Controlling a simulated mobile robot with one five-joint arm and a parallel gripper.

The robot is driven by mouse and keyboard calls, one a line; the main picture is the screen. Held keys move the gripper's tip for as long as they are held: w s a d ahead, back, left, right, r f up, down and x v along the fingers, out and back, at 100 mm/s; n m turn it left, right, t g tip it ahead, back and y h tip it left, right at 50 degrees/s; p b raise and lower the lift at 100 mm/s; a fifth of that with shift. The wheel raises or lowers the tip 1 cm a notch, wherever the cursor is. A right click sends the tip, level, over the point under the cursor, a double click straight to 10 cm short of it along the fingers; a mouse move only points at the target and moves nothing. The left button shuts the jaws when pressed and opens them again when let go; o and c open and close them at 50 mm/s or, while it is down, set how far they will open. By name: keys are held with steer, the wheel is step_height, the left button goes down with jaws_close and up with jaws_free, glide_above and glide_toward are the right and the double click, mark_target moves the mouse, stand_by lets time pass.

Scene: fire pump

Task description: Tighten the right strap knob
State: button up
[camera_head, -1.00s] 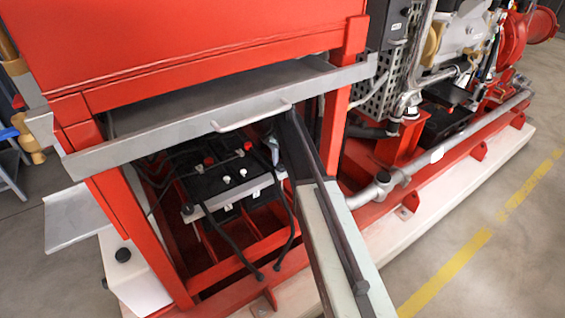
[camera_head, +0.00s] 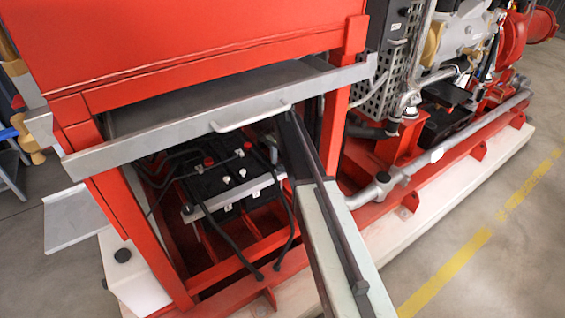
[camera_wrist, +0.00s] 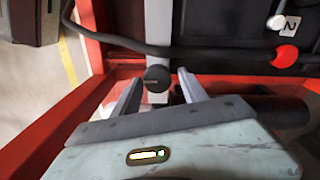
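The black round strap knob (camera_wrist: 156,78) sits on the pale metal strap (camera_wrist: 158,35) in the wrist view. My gripper (camera_wrist: 159,80) is open, with one finger on each side of the knob. Gaps seem to show between the knob and both fingers; I see no clear contact. In the head view the black battery (camera_head: 215,182) with the metal strap (camera_head: 228,198) across its front lies inside the red frame. My arm covers the right end of the strap there, so the right knob is hidden.
The grey tray edge (camera_head: 190,128) with its handle (camera_head: 250,117) hangs above the battery. Black cables (camera_head: 222,236) drape in front, and a black cable (camera_wrist: 150,48) crosses close beyond the knob. The red frame post (camera_head: 335,115) stands right of my arm.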

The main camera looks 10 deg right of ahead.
mark_target(281, 164)
stand_by(0.3)
steer(key=shift+s+r, duration=0.1)
steer(key=shift+r, duration=0.2)
step_height(281, 164, up, 8)
steer(key=p, duration=0.8)
steer(key=shift+f, duration=0.35)
